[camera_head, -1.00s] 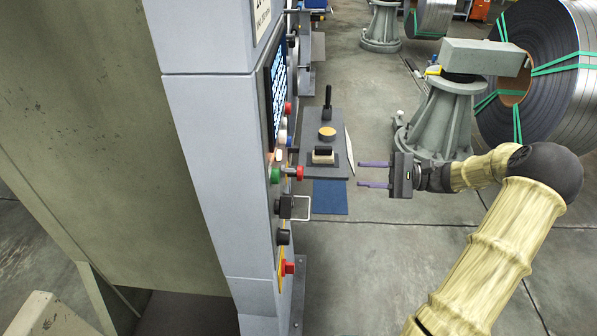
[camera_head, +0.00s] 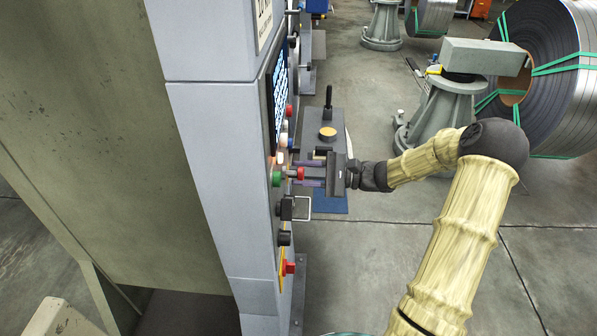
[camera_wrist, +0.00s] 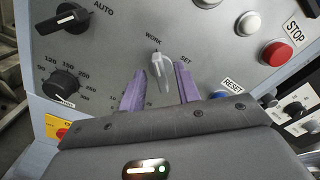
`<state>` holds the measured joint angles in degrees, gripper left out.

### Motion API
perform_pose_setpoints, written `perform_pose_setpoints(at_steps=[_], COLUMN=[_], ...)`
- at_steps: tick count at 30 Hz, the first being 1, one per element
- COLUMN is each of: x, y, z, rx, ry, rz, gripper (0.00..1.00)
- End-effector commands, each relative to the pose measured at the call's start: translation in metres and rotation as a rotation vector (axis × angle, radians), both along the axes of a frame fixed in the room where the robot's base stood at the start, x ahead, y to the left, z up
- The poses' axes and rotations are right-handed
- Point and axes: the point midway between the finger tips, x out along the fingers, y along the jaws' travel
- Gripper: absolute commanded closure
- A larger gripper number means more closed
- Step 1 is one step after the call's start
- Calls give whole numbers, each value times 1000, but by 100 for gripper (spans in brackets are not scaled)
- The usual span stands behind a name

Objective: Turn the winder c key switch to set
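The key switch (camera_wrist: 161,70) is a small silver lever on the grey panel in the wrist view. It points up toward the WORK label (camera_wrist: 153,38); the SET label (camera_wrist: 186,59) is to its right. My gripper (camera_wrist: 160,78) is open, with one purple finger on each side of the lever. A gap shows on both sides, but I cannot tell whether the tips reach past it in depth. In the head view my gripper (camera_head: 298,172) is close to the panel face, and the key switch cannot be made out clearly there.
A red STOP button (camera_wrist: 277,53), a white button (camera_wrist: 248,24) and a blue RESET button (camera_wrist: 218,95) are to the right. A black AUTO selector (camera_wrist: 70,18) and a black dial (camera_wrist: 62,86) are to the left. A wire handle (camera_head: 302,208) sticks out below my gripper.

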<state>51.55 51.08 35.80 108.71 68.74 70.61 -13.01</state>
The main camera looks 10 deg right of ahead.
Motion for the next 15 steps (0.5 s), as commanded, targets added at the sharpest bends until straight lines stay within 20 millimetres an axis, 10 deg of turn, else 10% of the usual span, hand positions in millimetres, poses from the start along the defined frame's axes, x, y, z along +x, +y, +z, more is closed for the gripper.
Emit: perform_pose_setpoints(at_steps=[12,15], x=[3,3], y=[10,10], z=[0,0], rx=[0,0], ry=[1,1], rz=[-2,-2], gripper=[67,87])
